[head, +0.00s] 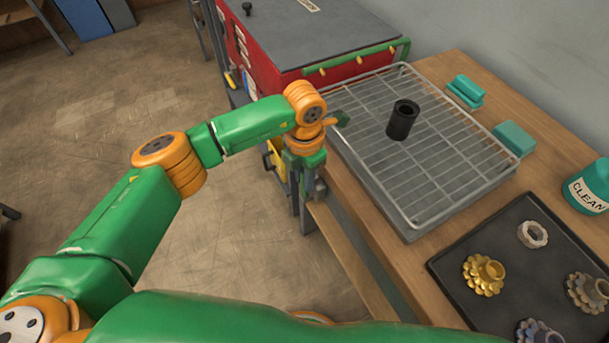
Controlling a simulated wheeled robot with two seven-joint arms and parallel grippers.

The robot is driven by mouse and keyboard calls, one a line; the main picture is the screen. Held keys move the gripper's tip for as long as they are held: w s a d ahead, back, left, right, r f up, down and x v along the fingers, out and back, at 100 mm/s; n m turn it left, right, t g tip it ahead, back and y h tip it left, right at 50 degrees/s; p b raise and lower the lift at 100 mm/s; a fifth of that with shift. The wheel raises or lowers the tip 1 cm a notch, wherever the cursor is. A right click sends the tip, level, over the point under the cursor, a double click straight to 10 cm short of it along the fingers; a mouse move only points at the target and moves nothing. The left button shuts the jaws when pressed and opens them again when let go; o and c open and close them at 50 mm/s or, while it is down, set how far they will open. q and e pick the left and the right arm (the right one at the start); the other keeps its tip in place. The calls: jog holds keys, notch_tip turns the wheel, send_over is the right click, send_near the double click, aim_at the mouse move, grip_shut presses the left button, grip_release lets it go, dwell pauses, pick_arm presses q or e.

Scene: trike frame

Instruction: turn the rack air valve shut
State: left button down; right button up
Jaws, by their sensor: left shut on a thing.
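My left arm reaches in from the left, and its gripper (309,188) points down at the left edge of the wooden bench, beside the wire rack. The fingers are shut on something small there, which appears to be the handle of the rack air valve. The wrist and fingers cover it, so I cannot make out its shape or how far it is turned. A yellow part (277,160) shows just left of the gripper, below bench height. My right gripper is not in view.
The wire rack (440,185) on the wooden bench (490,85) holds a black cylinder (402,119). A dark tray (510,235) with several sprockets lies at the lower right, near a teal bottle (590,188). A red cabinet (262,60) stands behind. The floor at left is open.

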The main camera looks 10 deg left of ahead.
pick_arm(q)
jog(key=shift+s+d+t+y, duration=0.25)
jog(key=shift+s+t+y, duration=0.05)
jog(key=shift+t, duration=0.1)
jog(key=s+d+t+y+b, duration=0.1)
jog(key=t+b, duration=0.1)
jog(key=s+d+f+t+y+b, duration=0.1)
jog(key=t+b, duration=0.1)
jog(key=b, duration=0.1)
jog(key=shift+s+y, duration=0.3)
jog(key=shift+y, duration=0.1)
jog(key=c, duration=0.8)
grip_release()
jog(key=shift+o, duration=0.2)
